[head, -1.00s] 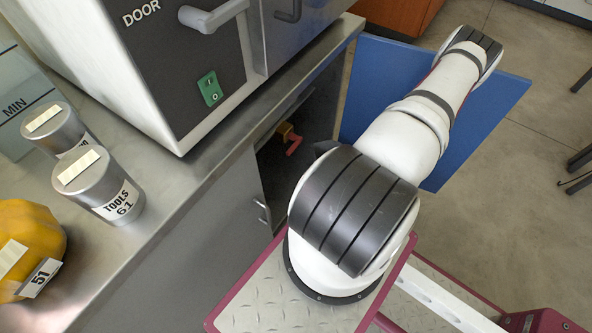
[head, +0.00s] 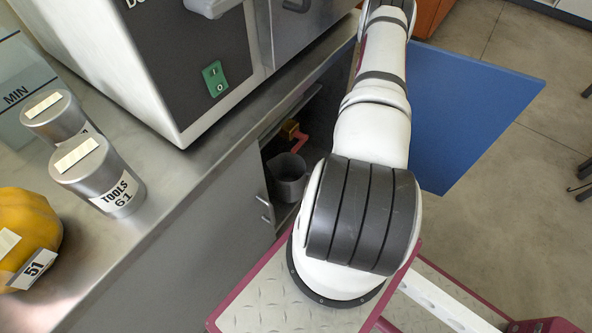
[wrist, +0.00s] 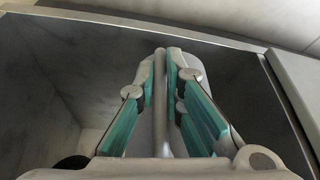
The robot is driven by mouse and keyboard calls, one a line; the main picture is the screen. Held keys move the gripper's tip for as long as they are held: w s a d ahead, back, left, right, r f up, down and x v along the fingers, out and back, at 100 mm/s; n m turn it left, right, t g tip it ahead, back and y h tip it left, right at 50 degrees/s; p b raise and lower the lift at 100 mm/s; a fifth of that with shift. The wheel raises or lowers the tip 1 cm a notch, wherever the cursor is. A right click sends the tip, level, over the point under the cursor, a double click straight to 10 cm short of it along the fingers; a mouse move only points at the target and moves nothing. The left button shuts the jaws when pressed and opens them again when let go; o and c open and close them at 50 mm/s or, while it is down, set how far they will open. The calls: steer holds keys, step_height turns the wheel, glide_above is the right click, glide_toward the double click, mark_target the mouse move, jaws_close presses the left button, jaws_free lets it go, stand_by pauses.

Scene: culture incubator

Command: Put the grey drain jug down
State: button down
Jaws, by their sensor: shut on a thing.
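The grey drain jug (head: 288,180) shows in the head view, inside the open cupboard under the steel worktop. It looks upright, below a small tap with a red lever (head: 300,137). My arm hides its right side, and I cannot tell if its base touches the cupboard floor. In the wrist view my gripper (wrist: 163,65) is shut on a narrow grey upright strip, which looks like the jug's handle (wrist: 161,110), between teal pads. In the head view my gripper is hidden behind my arm.
The cupboard front (head: 215,225) and worktop edge lie left of my arm. A steel incubator (head: 200,60) stands on the worktop with two metal canisters (head: 98,176) and a yellow object (head: 25,235). A flat blue panel (head: 470,110) lies to the right.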

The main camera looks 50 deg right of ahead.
steer(key=shift+w+d+f+b, duration=0.75)
steer(key=shift+w+b, duration=0.15)
steer(key=shift+w, duration=0.75)
steer(key=shift+w+d+f+b, duration=0.75)
steer(key=shift+w+b, duration=0.2)
steer(key=shift+w, duration=0.65)
steer(key=shift+w+d+f+b, duration=0.75)
steer(key=shift+w+b, duration=0.15)
steer(key=shift+w, duration=0.75)
steer(key=shift+f, duration=0.1)
steer(key=c, duration=1.7)
jaws_free()
steer(key=p+v, duration=0.5)
steer(key=v, duration=0.7)
